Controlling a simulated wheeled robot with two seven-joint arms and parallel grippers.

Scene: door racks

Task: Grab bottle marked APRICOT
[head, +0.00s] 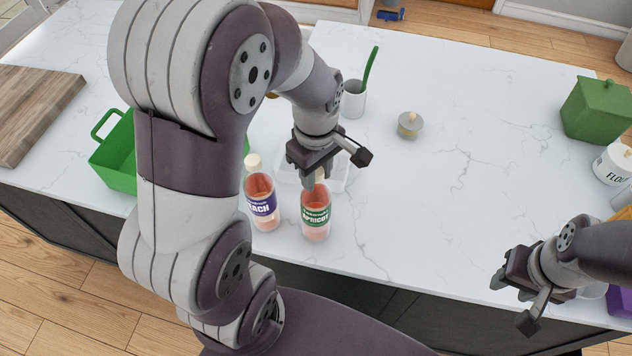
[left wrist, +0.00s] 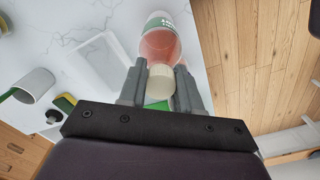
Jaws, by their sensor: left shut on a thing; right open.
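The bottle marked APRICOT (head: 316,211) has a green label and stands upright near the counter's front edge. My left gripper (head: 318,175) is above it, shut on its neck and cap. In the left wrist view the fingers (left wrist: 160,88) sit on both sides of the bottle's pale cap (left wrist: 160,76), with the bottle body (left wrist: 160,43) beyond. A bottle with a purple label, partly reading "EACH" (head: 262,203), stands just left of it. My right gripper (head: 530,290) is open and empty at the counter's right front.
A clear tray (head: 345,178) lies behind the bottles. A green bin (head: 115,165) and wooden board (head: 35,110) are at left. A cup (head: 354,100), a small lidded jar (head: 409,125) and a green canister (head: 598,108) stand farther back. The counter's right middle is clear.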

